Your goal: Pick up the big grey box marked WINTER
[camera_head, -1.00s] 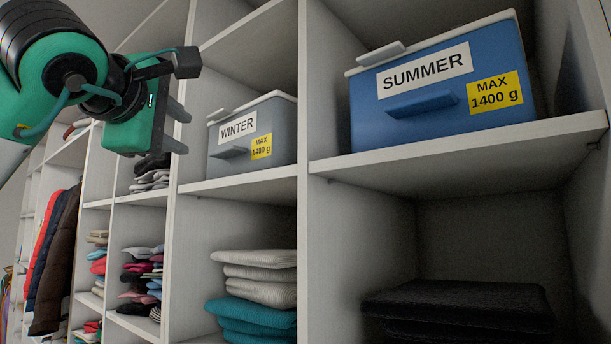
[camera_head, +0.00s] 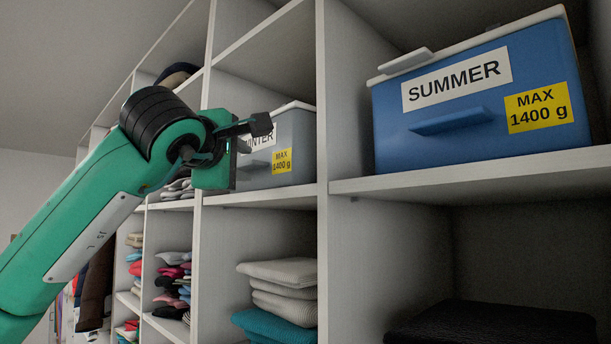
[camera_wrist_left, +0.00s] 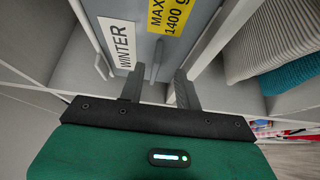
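The grey box marked WINTER (camera_head: 301,135) stands in an upper cubby left of the blue box, with a yellow MAX 1400 g label. The two dark fingers are apart, with nothing seen gripped. The handle (camera_wrist_left: 156,60) seems to show between and beyond the fingertips; contact cannot be told. My right gripper is not in view.
A blue box marked SUMMER (camera_head: 470,95) stands in the nearer cubby, past a white upright divider (camera_head: 338,250). Folded light knits (camera_head: 285,272) and teal ones (camera_head: 270,325) lie below the grey box. Dark folded cloth (camera_head: 490,322) lies below the blue box.

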